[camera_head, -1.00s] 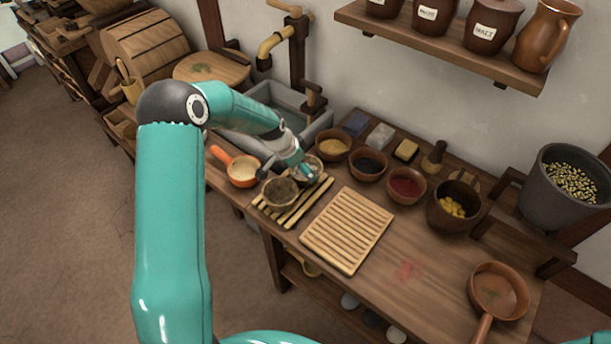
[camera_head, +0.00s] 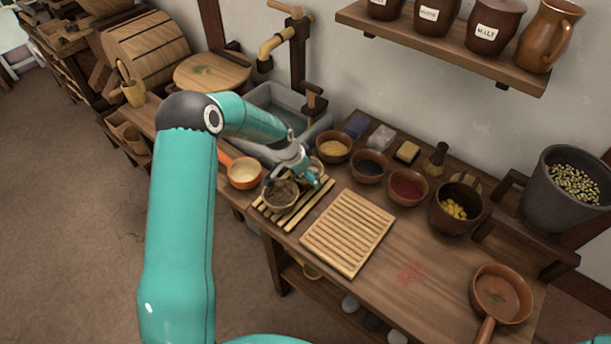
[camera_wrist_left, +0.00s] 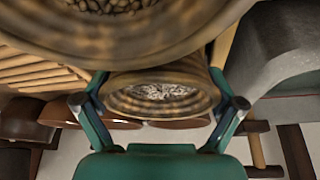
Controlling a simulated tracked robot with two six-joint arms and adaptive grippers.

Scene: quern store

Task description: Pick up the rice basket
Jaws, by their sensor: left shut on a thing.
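The rice basket is a small woven bowl of pale grains (camera_wrist_left: 160,92), between the two fingers in the left wrist view. In the head view only a bit of its rim (camera_head: 316,163) shows behind my left gripper (camera_head: 311,179). My left gripper (camera_wrist_left: 160,105) is shut on this basket. I cannot tell whether its base touches the slatted rack (camera_head: 293,217). A second woven basket with dark contents (camera_head: 281,196) sits on that rack beside my gripper; its rim (camera_wrist_left: 120,50) fills the top of the wrist view. My right gripper is not in view.
An orange-handled pan (camera_head: 245,173) is close on the left, and a stone sink (camera_head: 272,105) lies behind. Bowls of yellow (camera_head: 334,148), black (camera_head: 369,166) and red (camera_head: 407,187) stuff stand to the right. An empty slatted board (camera_head: 347,232) lies in front.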

